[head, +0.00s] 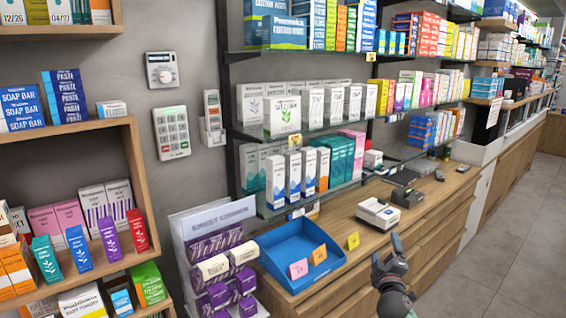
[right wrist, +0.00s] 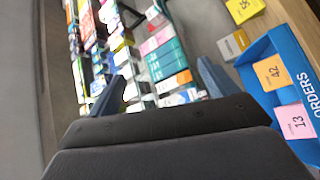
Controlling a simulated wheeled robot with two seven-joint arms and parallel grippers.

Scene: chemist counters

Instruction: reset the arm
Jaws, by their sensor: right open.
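My right gripper (head: 387,250) is at the lower right of the head view, in front of the wooden counter (head: 335,215). Its two fingers are spread, with nothing between them. In the right wrist view my right gripper (right wrist: 160,74) also shows open and empty, with shelves of boxes beyond its fingers. My left gripper is in neither view.
A blue tray (head: 265,252) with a pink card (head: 298,269) and an orange card (head: 318,254) is on the counter. A white device (head: 378,213) sits farther back. Stocked shelves line the wall; the floor (head: 510,225) at right is clear.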

